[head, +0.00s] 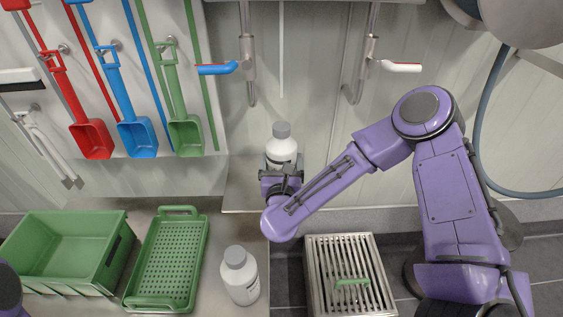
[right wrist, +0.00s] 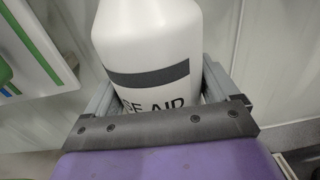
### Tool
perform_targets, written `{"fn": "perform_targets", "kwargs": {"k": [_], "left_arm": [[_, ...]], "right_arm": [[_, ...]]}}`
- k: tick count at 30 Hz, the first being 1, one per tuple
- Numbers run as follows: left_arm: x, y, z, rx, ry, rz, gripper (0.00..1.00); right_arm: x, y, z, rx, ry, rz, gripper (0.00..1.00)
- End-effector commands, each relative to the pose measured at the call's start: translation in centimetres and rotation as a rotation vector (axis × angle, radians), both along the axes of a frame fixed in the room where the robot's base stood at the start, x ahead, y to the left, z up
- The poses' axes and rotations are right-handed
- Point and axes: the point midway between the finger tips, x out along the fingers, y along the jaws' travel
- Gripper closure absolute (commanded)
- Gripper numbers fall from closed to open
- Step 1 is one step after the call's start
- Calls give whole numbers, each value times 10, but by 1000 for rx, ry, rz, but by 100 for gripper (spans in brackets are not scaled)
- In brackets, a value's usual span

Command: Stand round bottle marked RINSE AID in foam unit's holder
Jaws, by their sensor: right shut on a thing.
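A white round bottle with a grey cap (head: 281,146) stands upright at the far ledge in the head view. In the right wrist view the bottle (right wrist: 146,45) shows a dark band and part of the lettering "SE AID". My right gripper (head: 281,178) is shut on this bottle, with a finger on each side of it; the gripper also shows in the right wrist view (right wrist: 155,110). The bottle's base and any holder around it are hidden behind the gripper. My left gripper is out of view.
A second white bottle with a grey cap (head: 240,276) stands on the steel counter, beside a green perforated tray (head: 168,262) and a green crate (head: 66,250). A floor grate (head: 318,262) lies right of the counter. Coloured scoops, including a green one (head: 186,136), hang behind.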

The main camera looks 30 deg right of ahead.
Motion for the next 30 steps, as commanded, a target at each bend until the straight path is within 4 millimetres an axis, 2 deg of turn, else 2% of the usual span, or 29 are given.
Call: {"fn": "perform_targets", "kwargs": {"k": [15, 21, 22, 23, 30], "left_arm": [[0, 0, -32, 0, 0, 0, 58], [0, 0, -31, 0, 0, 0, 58], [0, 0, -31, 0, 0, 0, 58], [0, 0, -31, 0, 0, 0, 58], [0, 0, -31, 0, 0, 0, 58]], "right_arm": [[1, 0, -32, 1, -5, 1, 74], [1, 0, -31, 1, -5, 1, 74], [1, 0, -31, 1, -4, 1, 5], [1, 0, -31, 0, -4, 1, 0], [-2, 1, -34, -1, 3, 0, 0]]}}
